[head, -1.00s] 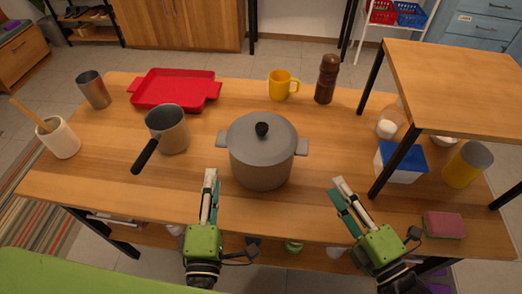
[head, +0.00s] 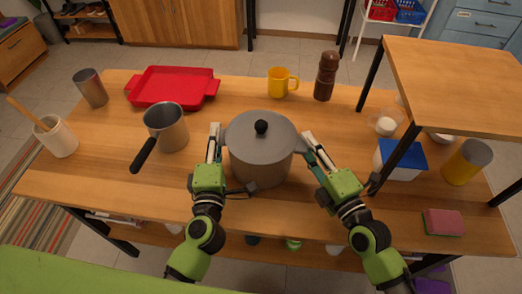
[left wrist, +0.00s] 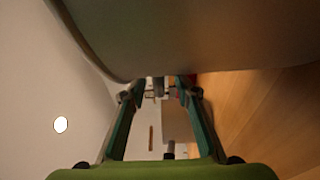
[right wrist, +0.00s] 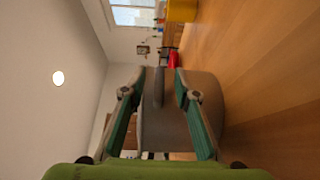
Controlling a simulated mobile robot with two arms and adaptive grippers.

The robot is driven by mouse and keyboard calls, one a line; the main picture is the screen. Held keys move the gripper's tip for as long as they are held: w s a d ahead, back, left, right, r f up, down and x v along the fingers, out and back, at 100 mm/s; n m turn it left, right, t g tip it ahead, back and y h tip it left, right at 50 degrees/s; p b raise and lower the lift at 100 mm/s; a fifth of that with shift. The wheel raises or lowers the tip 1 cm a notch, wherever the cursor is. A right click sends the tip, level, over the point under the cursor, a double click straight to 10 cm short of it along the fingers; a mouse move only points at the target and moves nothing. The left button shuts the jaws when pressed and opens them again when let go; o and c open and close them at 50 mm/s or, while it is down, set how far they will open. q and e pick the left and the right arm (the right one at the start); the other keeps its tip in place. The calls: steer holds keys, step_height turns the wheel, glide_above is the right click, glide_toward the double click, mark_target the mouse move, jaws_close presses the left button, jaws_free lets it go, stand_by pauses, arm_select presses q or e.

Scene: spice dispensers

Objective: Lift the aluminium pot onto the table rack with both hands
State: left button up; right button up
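The grey aluminium pot (head: 262,160) stands on the table with its lid and black knob on. My left gripper (head: 215,140) is at its left handle, and my right gripper (head: 311,147) is at its right handle. In the left wrist view, the open fingers (left wrist: 157,92) have the handle between them, under the pot's large wall (left wrist: 190,35). In the right wrist view, the open fingers (right wrist: 161,88) stand either side of the handle (right wrist: 158,90), with gaps. The table rack (head: 460,85) is a raised wooden shelf on black legs at right.
A saucepan (head: 167,128) stands left of the pot, its black handle pointing front-left. A red tray (head: 172,88), yellow mug (head: 278,84) and brown mill (head: 326,76) are behind. A blue-lidded box (head: 400,160) and yellow can (head: 466,162) stand by the rack. The rack's visible top is clear.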

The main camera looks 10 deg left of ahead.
arm_select(q)
steer(key=shift+w, duration=0.2)
arm_select(e)
steer(key=shift+w+a, duration=0.1)
steer(key=shift+w, duration=0.05)
arm_select(q)
jaws_close()
arm_select(e)
jaws_close()
arm_select(q)
steer(key=shift+r, duration=0.25)
arm_select(e)
steer(key=shift+w+r, duration=0.1)
steer(key=shift+r, duration=0.15)
arm_select(q)
steer(key=shift+w+r, duration=0.1)
steer(key=shift+r, duration=0.05)
arm_select(e)
steer(key=shift+r, duration=0.15)
